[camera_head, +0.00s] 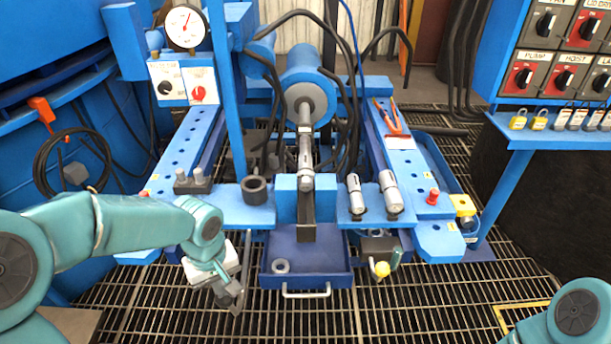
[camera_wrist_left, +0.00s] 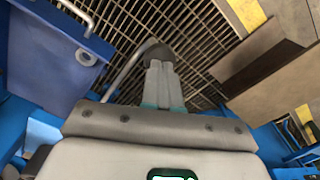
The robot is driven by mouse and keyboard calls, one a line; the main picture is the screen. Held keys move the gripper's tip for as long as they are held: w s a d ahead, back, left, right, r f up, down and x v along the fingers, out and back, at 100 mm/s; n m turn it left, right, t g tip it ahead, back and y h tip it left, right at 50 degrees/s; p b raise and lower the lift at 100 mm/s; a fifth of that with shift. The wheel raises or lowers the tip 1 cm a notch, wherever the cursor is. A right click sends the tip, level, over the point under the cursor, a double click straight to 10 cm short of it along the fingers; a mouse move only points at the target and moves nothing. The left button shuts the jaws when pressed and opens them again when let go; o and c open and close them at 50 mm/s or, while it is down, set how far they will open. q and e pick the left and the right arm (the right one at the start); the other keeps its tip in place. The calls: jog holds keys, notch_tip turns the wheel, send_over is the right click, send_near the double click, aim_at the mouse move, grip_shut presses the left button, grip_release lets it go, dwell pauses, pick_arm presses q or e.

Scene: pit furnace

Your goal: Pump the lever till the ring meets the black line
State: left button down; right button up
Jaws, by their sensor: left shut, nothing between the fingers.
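My left gripper (camera_head: 232,297) is low in front of the blue bench, left of the blue tray. Its fingers are shut with nothing between them. In the wrist view, the gripper (camera_wrist_left: 162,70) points at the dark end of a bent grey lever (camera_wrist_left: 124,68); whether they touch I cannot tell. In the head view the lever's grey rod (camera_head: 246,258) drops from the bench beside the gripper. A grey rod (camera_head: 306,135) runs from the blue cylinder (camera_head: 305,70), with a pale ring-like collar (camera_head: 306,181) near its front end. I cannot make out the black line. My right gripper is out of view.
The blue tray (camera_head: 335,272) with a small grey ring (camera_head: 281,266) hangs under the bench. A dial gauge (camera_head: 186,27) stands at the back left. Open grating (camera_head: 400,315) lies in front.

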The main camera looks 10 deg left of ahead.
pick_arm(q)
notch_tip(320, 180, up, 11)
jog(key=w+p, duration=0.2)
jog(key=p, duration=0.7)
jog(key=shift+w+a, duration=0.3)
jog(key=shift+f, duration=0.15)
